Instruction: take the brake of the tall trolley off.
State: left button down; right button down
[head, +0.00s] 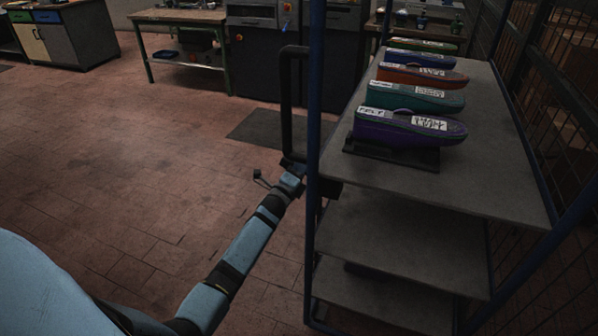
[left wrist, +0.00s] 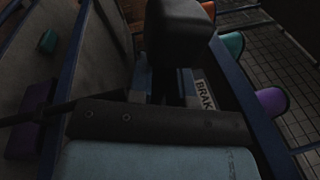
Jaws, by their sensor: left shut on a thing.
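The tall trolley (head: 313,240) has a dark blue frame and grey shelves and stands right of centre in the head view. A black upright loop handle (head: 286,105) is on its left side. My left gripper (head: 297,169) is at the trolley's left post, by the handle's lower end. In the left wrist view a white label (left wrist: 206,93) reading "BRAK" shows beside the gripper, next to a large dark block (left wrist: 180,30). The gripper is shut on what appears to be the brake lever; the grip itself is mostly hidden. My right gripper is not in view.
Several coloured shoe-shaped pieces, a purple one (head: 400,128) nearest, stand on the trolley's top shelf (head: 470,165). A wire mesh fence (head: 560,90) is close on the right. A workbench (head: 180,16) and machines stand behind. The floor (head: 130,150) at left is clear.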

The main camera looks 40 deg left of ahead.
pick_arm(q)
jog(key=shift+d+r+m, duration=0.2)
jog(key=shift+r+m, duration=0.45)
jog(key=shift+m, duration=0.45)
jog(key=shift+w+r+h, duration=0.1)
jog(key=shift+h, duration=0.2)
jog(key=c, duration=1.1)
grip_release()
jog(key=shift+o, duration=0.2)
jog(key=shift+d, duration=0.1)
jog(key=shift+s, duration=0.25)
jog(key=s+d+f, duration=0.1)
jog(key=s+f, duration=0.1)
jog(key=s, duration=1.1)
jog(key=shift+s, duration=0.1)
